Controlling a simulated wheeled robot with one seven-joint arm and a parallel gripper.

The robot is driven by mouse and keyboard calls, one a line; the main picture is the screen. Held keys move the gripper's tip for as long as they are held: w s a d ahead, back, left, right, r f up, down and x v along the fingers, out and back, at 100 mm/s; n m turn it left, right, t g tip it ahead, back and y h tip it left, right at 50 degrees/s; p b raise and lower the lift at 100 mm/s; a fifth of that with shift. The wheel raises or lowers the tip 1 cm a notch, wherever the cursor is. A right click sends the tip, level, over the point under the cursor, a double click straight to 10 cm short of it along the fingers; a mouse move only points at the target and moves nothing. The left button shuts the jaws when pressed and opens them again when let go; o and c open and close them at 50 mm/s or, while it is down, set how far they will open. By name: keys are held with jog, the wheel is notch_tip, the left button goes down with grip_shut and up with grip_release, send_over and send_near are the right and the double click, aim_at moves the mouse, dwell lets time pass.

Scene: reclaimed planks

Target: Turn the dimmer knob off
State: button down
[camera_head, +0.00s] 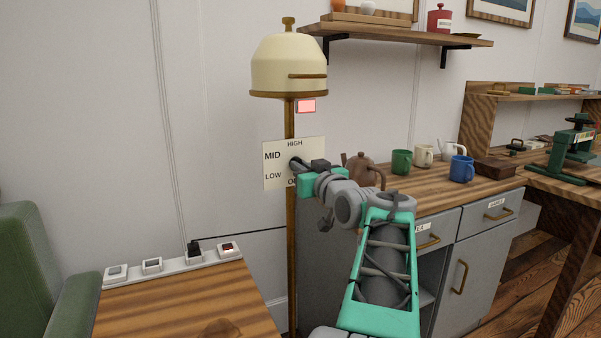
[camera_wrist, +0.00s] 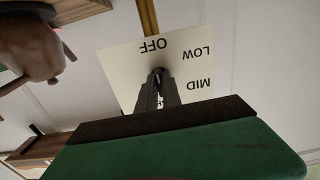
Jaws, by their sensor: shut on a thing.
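The cream dimmer plate (camera_head: 271,180) is on the brass lamp pole, marked HIGH, MID, LOW and a partly covered OFF. In the wrist view the plate (camera_wrist: 118,66) appears upside down, with OFF, LOW and MID readable. My gripper (camera_head: 297,164) reaches the middle of the plate from the right. In the wrist view my gripper (camera_wrist: 158,80) is shut on the dark dimmer knob (camera_wrist: 157,71), which is mostly covered by the fingers. I cannot tell which mark the knob points to.
A brown teapot (camera_head: 362,169) stands close right of my gripper on the counter, near a green mug (camera_head: 401,161). A power strip (camera_head: 172,264) lies on the low wooden table at left.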

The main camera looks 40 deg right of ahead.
dwell(0.3)
jog(key=c, duration=1.5)
grip_release()
jog(key=p+v, duration=0.1)
jog(key=v, duration=0.6)
jog(key=shift+s+a, duration=0.2)
jog(key=shift+s, duration=0.15)
